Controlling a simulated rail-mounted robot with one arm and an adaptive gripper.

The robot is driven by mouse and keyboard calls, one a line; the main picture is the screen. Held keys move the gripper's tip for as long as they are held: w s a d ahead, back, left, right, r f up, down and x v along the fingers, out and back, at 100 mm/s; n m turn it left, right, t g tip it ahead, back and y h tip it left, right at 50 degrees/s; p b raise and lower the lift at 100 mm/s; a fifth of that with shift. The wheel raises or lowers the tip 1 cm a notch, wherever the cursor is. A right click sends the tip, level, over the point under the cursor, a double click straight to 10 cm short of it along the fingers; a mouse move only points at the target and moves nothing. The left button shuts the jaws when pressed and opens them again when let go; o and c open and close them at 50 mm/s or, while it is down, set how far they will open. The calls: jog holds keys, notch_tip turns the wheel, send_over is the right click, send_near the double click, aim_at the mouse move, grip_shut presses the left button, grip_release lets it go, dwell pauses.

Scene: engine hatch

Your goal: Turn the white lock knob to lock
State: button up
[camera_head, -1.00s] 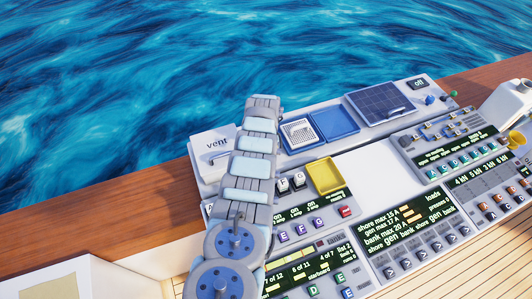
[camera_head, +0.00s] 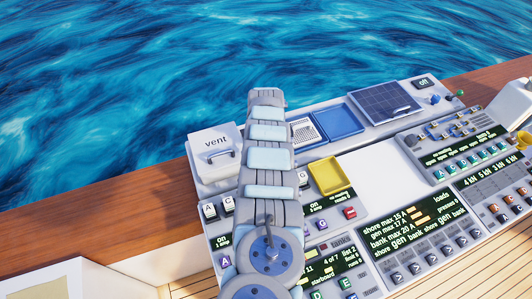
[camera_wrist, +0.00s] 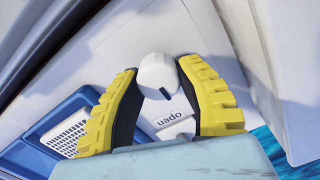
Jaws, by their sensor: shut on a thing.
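The white lock knob (camera_wrist: 155,70) shows in the wrist view, a rounded white piece with a dark mark on its near side. My gripper (camera_wrist: 159,68) has its two yellow, black-padded fingers on either side of the knob, shut on it. A small white plate reading "open" (camera_wrist: 178,128) lies just in front of the knob, between the fingers. In the head view my arm hides the gripper and the knob. The white box marked "vent" (camera_head: 215,142), with a dark handle, stands just left of my arm.
A blue tray (camera_head: 341,121) and a white grille (camera_head: 304,131) lie right of my arm; the grille also shows in the wrist view (camera_wrist: 68,135). A yellow tray (camera_head: 327,175), a solar panel (camera_head: 385,102) and switch panels stand farther right. Water lies beyond the wooden rail.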

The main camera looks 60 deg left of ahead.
dwell(0.4)
grip_shut()
jog(key=o, duration=1.2)
grip_release()
jog(key=shift+r, duration=0.1)
notch_tip(320, 180, up, 12)
jog(key=shift+f, duration=0.1)
